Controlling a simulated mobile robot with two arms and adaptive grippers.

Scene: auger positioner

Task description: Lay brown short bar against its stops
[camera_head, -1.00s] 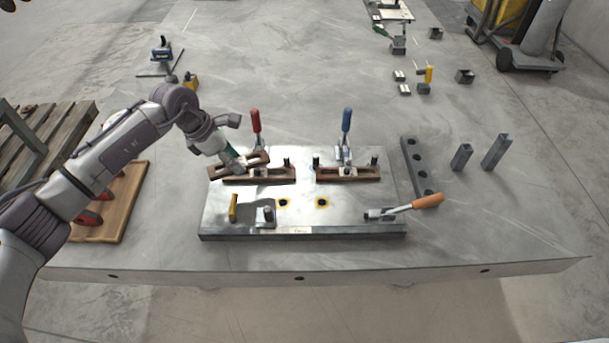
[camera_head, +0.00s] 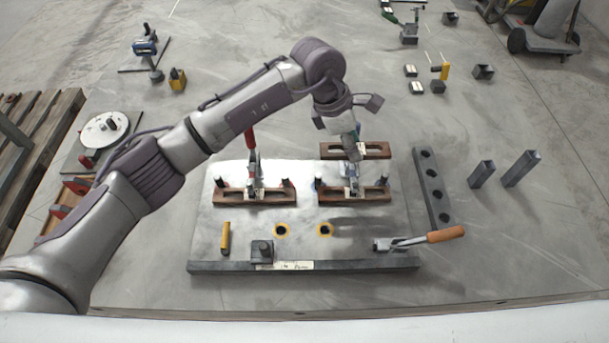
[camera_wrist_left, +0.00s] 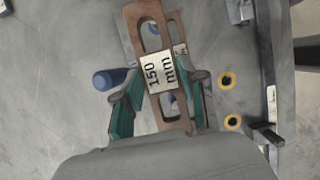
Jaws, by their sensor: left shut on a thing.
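My left gripper (camera_head: 352,148) is shut on a brown slotted bar (camera_head: 376,150), which I take as the short bar. The wrist view shows the bar (camera_wrist_left: 148,22) between the teal fingers of the gripper (camera_wrist_left: 162,98), with a "150 mm" label. In the head view the bar shows just behind the right brown slotted piece (camera_head: 372,196) on the metal plate (camera_head: 300,250); it looks raised, but the gap is unclear. Dark upright pins, possibly stops, stand at that piece's ends. A blue cylinder (camera_wrist_left: 112,78) shows beside the left finger. My right gripper is out of view.
A red-handled clamp (camera_head: 251,145) stands behind the left brown piece (camera_head: 232,196). Two yellow-ringed holes (camera_head: 281,230), a yellow block (camera_head: 226,237) and an orange-handled clamp (camera_head: 445,234) are nearer the front. A dark bar with holes (camera_head: 431,188) lies right of the plate.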

